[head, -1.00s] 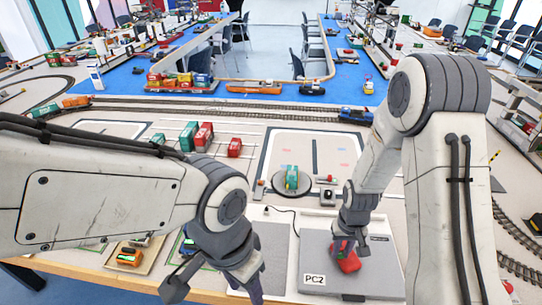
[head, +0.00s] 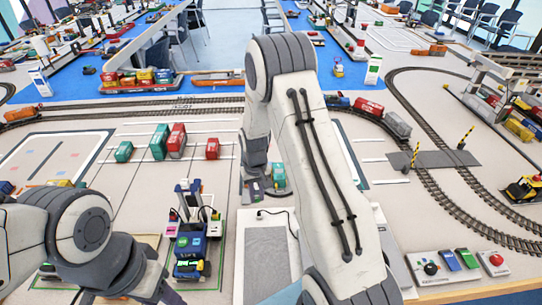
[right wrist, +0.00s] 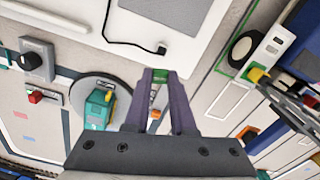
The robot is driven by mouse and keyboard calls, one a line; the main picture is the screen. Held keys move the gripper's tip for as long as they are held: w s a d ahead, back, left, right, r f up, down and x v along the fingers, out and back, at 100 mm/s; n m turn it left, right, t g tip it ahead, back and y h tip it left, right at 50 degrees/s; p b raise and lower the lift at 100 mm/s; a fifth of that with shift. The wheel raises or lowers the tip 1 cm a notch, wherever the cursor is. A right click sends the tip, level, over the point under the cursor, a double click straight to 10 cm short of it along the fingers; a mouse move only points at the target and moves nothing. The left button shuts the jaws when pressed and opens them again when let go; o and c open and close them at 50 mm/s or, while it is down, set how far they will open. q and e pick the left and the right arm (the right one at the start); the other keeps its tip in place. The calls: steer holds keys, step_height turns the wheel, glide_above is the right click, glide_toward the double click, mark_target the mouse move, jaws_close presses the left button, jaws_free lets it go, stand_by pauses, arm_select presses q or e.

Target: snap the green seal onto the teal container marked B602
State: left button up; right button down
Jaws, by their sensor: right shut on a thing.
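The teal container (right wrist: 97,108) stands on a grey round disc (right wrist: 75,95) in the right wrist view, with an orange-yellow part at its side. Its marking cannot be read. In the head view the teal container (head: 279,176) shows beside my right gripper (head: 253,188), partly hidden by my arm. In the right wrist view my right gripper (right wrist: 160,82) is shut on the small green seal (right wrist: 160,75), held between the fingertips, apart from the container. My left gripper (head: 130,288) is at the lower left edge of the head view, its fingers apart and empty.
Teal and red containers (head: 177,140) stand in lanes left of my right arm. A small vehicle (head: 190,240) stands front left. A control panel with a red button (head: 495,259) lies front right. A white board with a grey pad (head: 267,255) lies in front.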

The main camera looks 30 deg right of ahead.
mark_target(280, 177)
steer(key=w+d+r+m, duration=0.1)
steer(key=w+d, duration=0.1)
steer(key=d, duration=0.2)
steer(key=w+d+r+m, duration=0.1)
steer(key=w+d, duration=0.2)
steer(key=d, duration=0.1)
steer(key=w+d+r+m+p, duration=0.1)
steer(key=w+d, duration=0.2)
steer(key=d, duration=0.2)
steer(key=shift+w, duration=0.1)
steer(key=shift+d+f+b, duration=0.1)
steer(key=shift+f+b, duration=1.3)
steer(key=shift+f, duration=1.1)
steer(key=shift+f+b, duration=0.35)
steer(key=c, duration=0.7)
jaws_free()
steer(key=shift+o, duration=0.5)
steer(key=o, duration=0.4)
